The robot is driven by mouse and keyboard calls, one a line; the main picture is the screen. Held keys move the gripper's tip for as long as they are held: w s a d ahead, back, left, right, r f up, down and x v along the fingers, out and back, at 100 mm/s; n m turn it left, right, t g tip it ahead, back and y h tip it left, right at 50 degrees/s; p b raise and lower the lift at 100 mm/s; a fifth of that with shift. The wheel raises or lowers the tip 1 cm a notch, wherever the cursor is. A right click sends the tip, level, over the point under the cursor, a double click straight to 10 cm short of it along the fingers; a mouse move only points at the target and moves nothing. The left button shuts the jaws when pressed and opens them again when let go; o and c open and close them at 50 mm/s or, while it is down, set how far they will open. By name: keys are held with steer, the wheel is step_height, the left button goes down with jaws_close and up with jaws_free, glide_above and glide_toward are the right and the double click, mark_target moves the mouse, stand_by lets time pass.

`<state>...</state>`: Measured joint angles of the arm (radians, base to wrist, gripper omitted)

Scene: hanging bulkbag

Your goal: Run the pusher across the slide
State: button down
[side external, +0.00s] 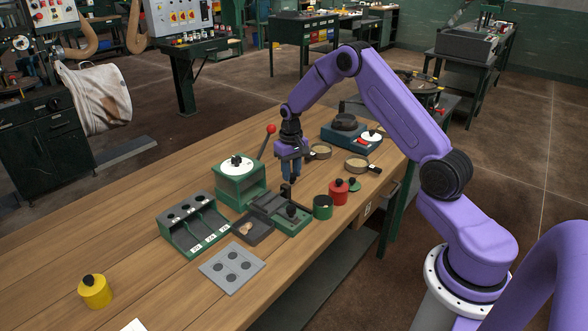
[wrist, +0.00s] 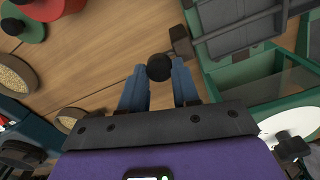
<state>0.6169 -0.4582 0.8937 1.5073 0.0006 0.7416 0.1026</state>
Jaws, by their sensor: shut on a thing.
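The slide (side external: 293,227) is a low green fixture with a grey bed near the middle of the bench. Its grey bed also shows at the upper right of the wrist view (wrist: 235,40). My gripper (side external: 290,180) points down at the far side of the slide. Its blue fingers (wrist: 159,80) are shut on a round black knob (wrist: 159,67), which looks like the pusher's handle. A small dark block (wrist: 181,42) shows beside the knob, next to the slide's edge. The pusher's lower part is hidden, and I cannot tell whether it touches the bed.
A dark tray (side external: 252,231) sits at the slide's left end. A green box with a white dial (side external: 238,168) and red-knobbed lever (side external: 270,130) stands behind. Green (side external: 322,207) and red (side external: 339,192) pots stand right.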

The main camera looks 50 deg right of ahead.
steer(key=c, duration=0.8)
jaws_free()
step_height(320, 180, up, 18)
steer(key=shift+f, duration=0.25)
steer(key=s+a+r+n, duration=0.1)
steer(key=s+a+n, duration=0.3)
steer(key=s+a, duration=0.45)
steer(key=s+a+r+n, duration=0.1)
steer(key=s+a+n, duration=0.2)
steer(key=s+a, duration=0.55)
steer(key=s+a+f+n, duration=0.1)
steer(key=s+n, duration=0.2)
steer(key=s, duration=0.4)
steer(key=s+a+n, duration=0.1)
steer(key=s+n, duration=0.1)
steer(key=s, duration=0.5)
steer(key=s+a+f+n, duration=0.1)
steer(key=s+n, duration=0.2)
steer(key=s, duration=0.4)
steer(key=shift+s+f+n, duration=0.25)
steer(key=shift+f+n, duration=0.05)
steer(key=shift+f, duration=0.05)
